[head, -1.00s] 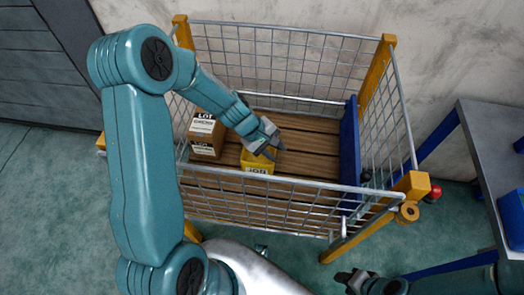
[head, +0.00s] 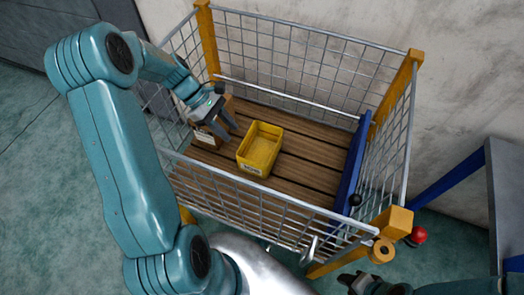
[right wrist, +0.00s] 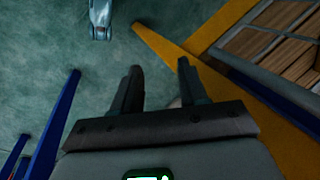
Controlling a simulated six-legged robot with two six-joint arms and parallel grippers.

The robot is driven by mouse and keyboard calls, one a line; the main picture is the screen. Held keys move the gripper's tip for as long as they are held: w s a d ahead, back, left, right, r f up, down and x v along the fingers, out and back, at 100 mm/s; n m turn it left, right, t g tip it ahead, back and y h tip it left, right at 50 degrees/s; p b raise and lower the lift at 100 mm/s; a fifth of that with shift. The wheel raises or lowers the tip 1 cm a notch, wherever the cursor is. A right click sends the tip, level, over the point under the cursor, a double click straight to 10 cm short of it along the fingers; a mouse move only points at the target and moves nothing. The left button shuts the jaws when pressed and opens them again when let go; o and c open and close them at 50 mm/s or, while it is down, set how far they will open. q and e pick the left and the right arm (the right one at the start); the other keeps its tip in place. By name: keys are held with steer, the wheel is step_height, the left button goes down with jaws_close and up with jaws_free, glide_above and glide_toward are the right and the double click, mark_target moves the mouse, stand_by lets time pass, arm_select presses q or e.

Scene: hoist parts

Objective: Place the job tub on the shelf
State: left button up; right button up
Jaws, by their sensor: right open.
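The yellow job tub (head: 260,150) stands upright and empty on the slatted wooden deck (head: 300,172) inside a wire-mesh cage. A white label is on its near side. No separate shelf can be made out. My left gripper (head: 232,133) is open and empty, to the left of the tub and apart from it. It is over a brown carton (head: 208,137) and partly hides it; whether they touch I cannot tell. My right gripper (head: 348,282) is low outside the cage's near right corner; its fingers (right wrist: 158,68) are open and empty in the right wrist view.
The mesh cage (head: 310,45) has yellow corner posts and walls around the deck. A blue panel (head: 352,168) stands at the deck's right end. A grey bench (head: 505,190) with blue legs is at the right. The deck right of the tub is clear.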

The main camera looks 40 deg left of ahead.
arm_select(q)
steer(key=shift+n, duration=0.3)
steer(key=d+f, duration=0.1)
steer(key=f, duration=0.2)
steer(key=d+f+b, duration=0.1)
steer(key=f, duration=0.2)
steer(key=d+f, duration=0.1)
steer(key=f, duration=0.1)
steer(key=shift+w+d+f+b, duration=0.1)
steer(key=shift+d+f+b, duration=0.2)
steer(key=shift+f+b, duration=0.1)
glide_above(252, 174)
step_height(252, 174, down, 5)
steer(key=shift+a+b, duration=0.15)
steer(key=shift+b, duration=0.3)
jaws_close()
steer(key=shift+w+r, duration=0.1)
